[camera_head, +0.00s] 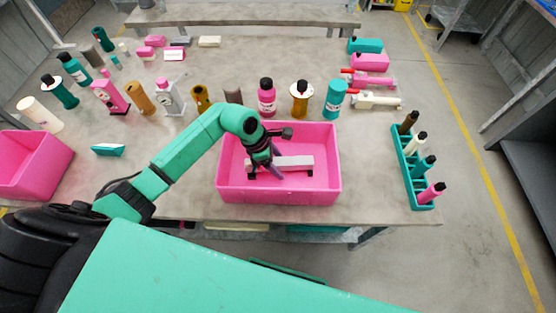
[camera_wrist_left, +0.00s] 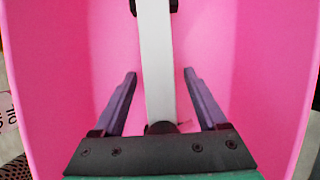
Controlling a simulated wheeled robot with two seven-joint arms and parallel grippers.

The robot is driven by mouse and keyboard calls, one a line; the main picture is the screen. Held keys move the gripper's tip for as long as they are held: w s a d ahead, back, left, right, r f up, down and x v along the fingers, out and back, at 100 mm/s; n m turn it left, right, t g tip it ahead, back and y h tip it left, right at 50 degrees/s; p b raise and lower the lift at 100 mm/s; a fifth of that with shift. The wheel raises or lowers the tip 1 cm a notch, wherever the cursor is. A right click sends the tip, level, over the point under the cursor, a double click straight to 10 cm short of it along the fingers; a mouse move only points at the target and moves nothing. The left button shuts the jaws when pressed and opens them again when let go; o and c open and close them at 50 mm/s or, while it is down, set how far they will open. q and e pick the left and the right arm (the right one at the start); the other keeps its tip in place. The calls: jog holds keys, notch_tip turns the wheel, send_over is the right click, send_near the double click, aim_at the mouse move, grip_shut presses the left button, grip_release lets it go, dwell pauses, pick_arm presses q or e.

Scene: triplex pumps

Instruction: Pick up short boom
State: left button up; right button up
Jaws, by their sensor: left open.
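The short boom (camera_head: 294,163) is a pale grey-white bar with dark ends, lying in the pink bin (camera_head: 280,194) on the table. My left gripper (camera_head: 274,171) reaches down into the bin over the boom's left part. In the left wrist view the boom (camera_wrist_left: 157,60) runs lengthwise between the two purple fingers of my left gripper (camera_wrist_left: 160,82). The fingers are open, one on each side of the bar, with a gap on both sides. One dark end of the boom shows at the top of that view. My right gripper is not in view.
A second pink bin (camera_head: 28,170) stands at the left. A row of bottles, including a pink one (camera_head: 267,97) and a teal one (camera_head: 334,99), stands behind the middle bin. A teal rack (camera_head: 411,178) with several bottles stands at the right table edge.

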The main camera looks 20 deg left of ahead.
pick_arm(q)
jog(key=shift+f, duration=0.15)
grip_shut()
jog(key=shift+w, duration=0.1)
